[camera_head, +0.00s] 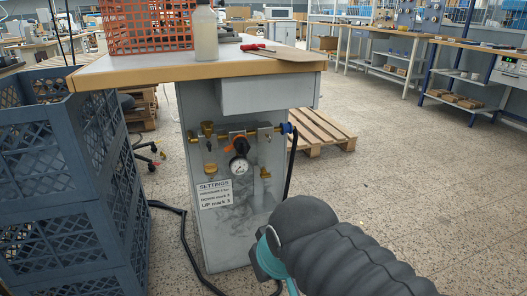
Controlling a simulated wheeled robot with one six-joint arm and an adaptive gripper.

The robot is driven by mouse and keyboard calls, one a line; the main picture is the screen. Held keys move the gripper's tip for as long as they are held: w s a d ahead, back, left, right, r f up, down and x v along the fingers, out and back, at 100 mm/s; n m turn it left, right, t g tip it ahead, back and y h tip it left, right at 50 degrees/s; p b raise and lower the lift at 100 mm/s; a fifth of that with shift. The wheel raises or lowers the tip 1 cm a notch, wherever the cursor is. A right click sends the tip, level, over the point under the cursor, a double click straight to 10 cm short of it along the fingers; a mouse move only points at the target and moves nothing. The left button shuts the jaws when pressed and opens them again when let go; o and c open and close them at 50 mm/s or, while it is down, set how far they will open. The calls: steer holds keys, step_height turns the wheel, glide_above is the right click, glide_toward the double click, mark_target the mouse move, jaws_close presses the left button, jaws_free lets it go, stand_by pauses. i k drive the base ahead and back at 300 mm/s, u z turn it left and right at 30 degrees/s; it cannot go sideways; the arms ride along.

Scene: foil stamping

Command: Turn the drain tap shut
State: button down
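Air fittings are mounted on the front of a grey cabinet (234,240) under the bench top. A small brass-coloured part (210,171) sits lower left, and a pale bowl-like part (265,174) lower right. Which part is the drain tap, and its position, I cannot tell.
Blue stacked crates (55,200) stand close on the left. A black hose (172,209) runs down to the floor. The bench top (150,72) overhangs, with a grey box (268,95) beneath. A wooden pallet (322,130) lies behind right. The floor on the right is open.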

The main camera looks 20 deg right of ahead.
mark_target(264, 175)
steer(key=z, duration=1.6)
steer(key=k, duration=0.95)
steer(key=u, duration=1.35)
